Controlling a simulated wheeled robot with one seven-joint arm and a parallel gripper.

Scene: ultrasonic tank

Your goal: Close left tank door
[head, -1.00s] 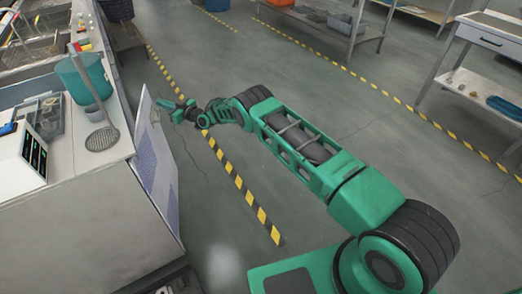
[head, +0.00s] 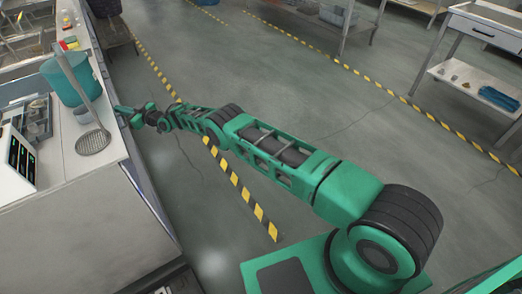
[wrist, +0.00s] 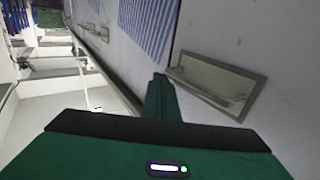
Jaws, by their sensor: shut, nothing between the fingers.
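The left tank door (head: 150,198) shows in the head view as a thin edge-on strip along the front side of the tank counter, flush or nearly so; any small gap cannot be told. My gripper (head: 130,113) is shut and empty beside the counter front, near the door's far end. In the wrist view, a pale panel (wrist: 270,45) with a recessed grey handle (wrist: 218,88) fills the right side. The shut fingers (wrist: 160,92) are just left of this handle, close to the panel; contact cannot be told.
The counter top (head: 60,165) holds a teal bucket (head: 62,85), a strainer (head: 93,140) and a display (head: 20,160). Yellow-black floor tape (head: 235,180) runs under my arm. The grey floor to the right is clear up to a table (head: 480,75).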

